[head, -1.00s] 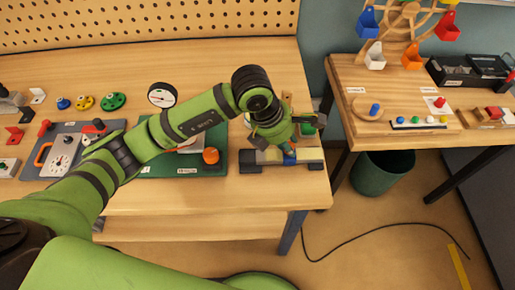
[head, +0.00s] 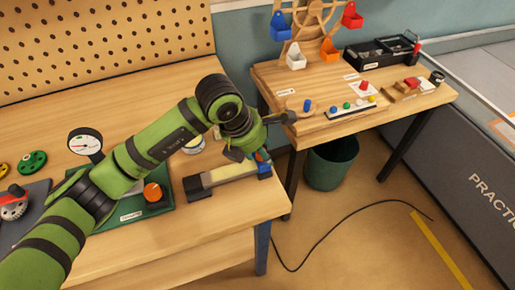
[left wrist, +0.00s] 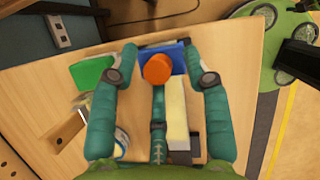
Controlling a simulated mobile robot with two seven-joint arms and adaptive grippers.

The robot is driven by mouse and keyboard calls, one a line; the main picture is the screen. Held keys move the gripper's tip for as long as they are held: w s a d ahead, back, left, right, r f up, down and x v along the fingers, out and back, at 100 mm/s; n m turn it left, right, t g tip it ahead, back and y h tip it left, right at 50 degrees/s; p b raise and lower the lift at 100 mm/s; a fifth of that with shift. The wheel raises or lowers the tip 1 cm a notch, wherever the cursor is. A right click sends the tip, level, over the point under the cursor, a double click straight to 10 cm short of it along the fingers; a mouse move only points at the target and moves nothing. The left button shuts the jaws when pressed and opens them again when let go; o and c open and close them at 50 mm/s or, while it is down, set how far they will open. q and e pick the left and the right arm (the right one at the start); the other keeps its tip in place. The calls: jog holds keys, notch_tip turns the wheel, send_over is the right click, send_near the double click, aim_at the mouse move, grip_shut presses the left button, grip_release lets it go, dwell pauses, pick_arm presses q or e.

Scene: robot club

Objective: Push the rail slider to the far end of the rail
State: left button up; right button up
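The rail (head: 222,177) lies near the front right of the wooden workbench, a pale bar with a dark block at its left end. The blue slider (head: 264,169) is at or very near the rail's right end. In the left wrist view, an orange knob (left wrist: 156,69) shows over the slider's blue body (left wrist: 179,57), and the pale rail (left wrist: 177,108) runs below it. My left gripper (left wrist: 160,52) is open, its teal fingers on either side of the knob; I cannot tell whether they touch it. It hides part of the slider in the head view. My right gripper is not in view.
A dial gauge (head: 86,143) and a green board with an orange knob (head: 153,192) are left of the rail. A green block (left wrist: 92,72) is beside the rail. A second table (head: 285,80) stands to the right, a green bin (head: 331,165) below it.

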pick_arm(q)
jog(key=shift+w+a+r, duration=0.1)
jog(key=shift+r, duration=0.05)
jog(key=v, duration=1.1)
jog(key=shift+s+r, duration=0.2)
jog(key=shift+r, duration=0.15)
jog(key=shift+a, duration=0.1)
